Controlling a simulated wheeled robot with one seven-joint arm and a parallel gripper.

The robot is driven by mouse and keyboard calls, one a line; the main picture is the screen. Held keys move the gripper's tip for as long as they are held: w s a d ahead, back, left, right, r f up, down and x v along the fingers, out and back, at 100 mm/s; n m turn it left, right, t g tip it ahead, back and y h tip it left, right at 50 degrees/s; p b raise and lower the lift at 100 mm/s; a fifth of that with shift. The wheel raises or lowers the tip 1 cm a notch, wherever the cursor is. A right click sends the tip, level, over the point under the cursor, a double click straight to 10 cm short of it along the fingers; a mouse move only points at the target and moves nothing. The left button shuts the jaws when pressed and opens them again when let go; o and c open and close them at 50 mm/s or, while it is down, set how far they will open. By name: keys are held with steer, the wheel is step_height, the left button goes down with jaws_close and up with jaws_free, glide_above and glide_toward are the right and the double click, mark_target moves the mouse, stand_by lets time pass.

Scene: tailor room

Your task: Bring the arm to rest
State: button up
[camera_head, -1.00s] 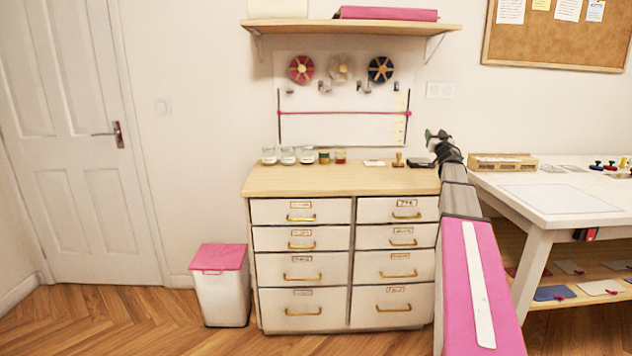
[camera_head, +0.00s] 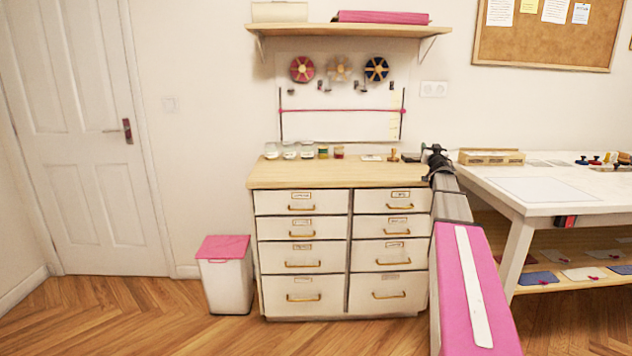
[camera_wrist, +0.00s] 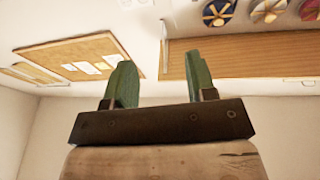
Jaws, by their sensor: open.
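My arm stretches forward on the right of the head view, with a pink panel on its upper side. My gripper (camera_head: 434,150) is at its far end, small and dark, in front of the right end of the drawer cabinet's top. In the wrist view my gripper (camera_wrist: 162,88) shows two green fingers spread wide apart with nothing between them. The wrist picture is turned upside down compared with the head view, with the wooden shelf and the cork board in it.
The drawer cabinet (camera_head: 352,252) has jars (camera_head: 289,151) and a stamp (camera_head: 393,155) on top. A white table (camera_head: 560,189) stands to the right of my arm, close by. A wall shelf (camera_head: 350,29) hangs above. A bin (camera_head: 225,275) stands left; the floor (camera_head: 110,310) there is clear.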

steer(key=s+a+f+m+g+h, duration=0.1)
steer(key=s+a+f+g, duration=0.4)
steer(key=f, duration=0.5)
steer(key=s+a+f+g, duration=0.35)
steer(key=s+f, duration=0.35)
steer(key=f, duration=0.3)
steer(key=s+a+f+m+g+h, duration=0.1)
steer(key=s+a+f+g, duration=0.2)
steer(key=s+a+f, duration=0.5)
steer(key=s+a+f+n+g+y, duration=0.1)
steer(key=s+a+f+g, duration=0.2)
steer(key=s+f, duration=0.2)
steer(key=s+a+f+n+g+y, duration=0.1)
steer(key=s+a+f+g, duration=0.2)
steer(key=s, duration=0.6)
steer(key=s+a+f+n+g+y, duration=0.1)
steer(key=s+a+f+g, duration=0.2)
steer(key=s+a+f, duration=0.2)
steer(key=s+f, duration=0.2)
steer(key=s, duration=0.1)
steer(key=shift+a+f+n+g+y, duration=0.2)
steer(key=shift+n+g+y, duration=0.1)
steer(key=shift+g+y, duration=0.1)
steer(key=shift+d, duration=0.1)
